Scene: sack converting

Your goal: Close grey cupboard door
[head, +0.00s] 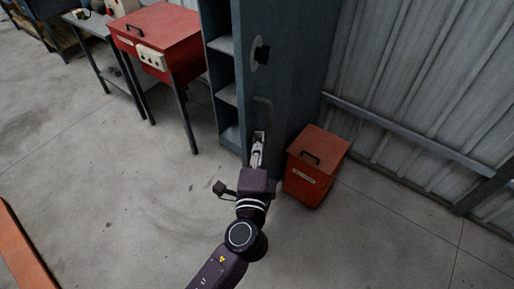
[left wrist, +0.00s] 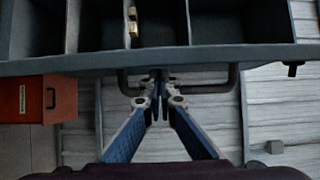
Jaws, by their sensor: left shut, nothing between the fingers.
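The grey-blue cupboard door (head: 298,75) stands open in the head view, its outer face toward the right, with a bar handle (head: 264,102) and a black lock. The cupboard's open shelves (head: 226,94) show to its left. My left gripper (head: 259,136) is shut with nothing in it, low in front of the door near the handle. In the left wrist view the door edge (left wrist: 90,62) runs across the top, and the closed fingertips (left wrist: 159,78) lie at the bar handle (left wrist: 232,82); I cannot tell whether they touch it. My right gripper is not in view.
A red box with a black handle (head: 316,166) stands on the floor right of the door, by the corrugated wall (head: 420,80). A red workbench cabinet (head: 165,38) on legs stands left of the cupboard. The floor in front is clear; an orange edge shows lower left.

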